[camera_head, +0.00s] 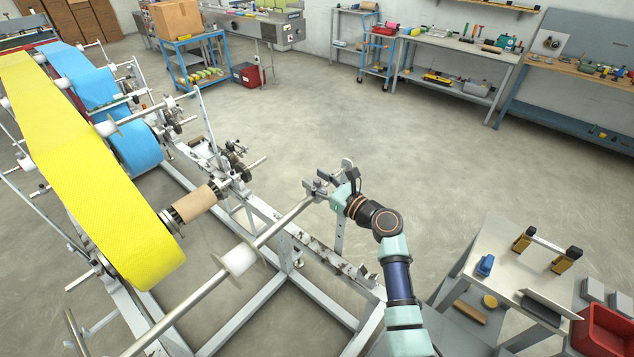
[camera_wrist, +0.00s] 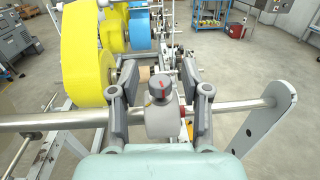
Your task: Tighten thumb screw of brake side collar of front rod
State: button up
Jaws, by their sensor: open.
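The front rod (camera_head: 213,280) runs diagonally across the machine frame in the head view and across the wrist view (camera_wrist: 60,118). The brake side collar (camera_wrist: 160,122) sits on this rod as a grey block, with its round thumb screw (camera_wrist: 159,88) on top, marked with red. My gripper (camera_head: 318,188) is at the rod's far end in the head view. In the wrist view my gripper (camera_wrist: 157,85) is open, with one finger on each side of the thumb screw. Gaps show between the fingers and the screw. The collar is too small to make out in the head view.
A white plate (camera_wrist: 267,118) with holes supports the rod at the right in the wrist view. Yellow (camera_head: 105,190) and blue (camera_head: 135,150) rolls stand at the left. A metal table (camera_head: 510,270) is at the right. Open floor lies beyond.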

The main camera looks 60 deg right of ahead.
grip_shut()
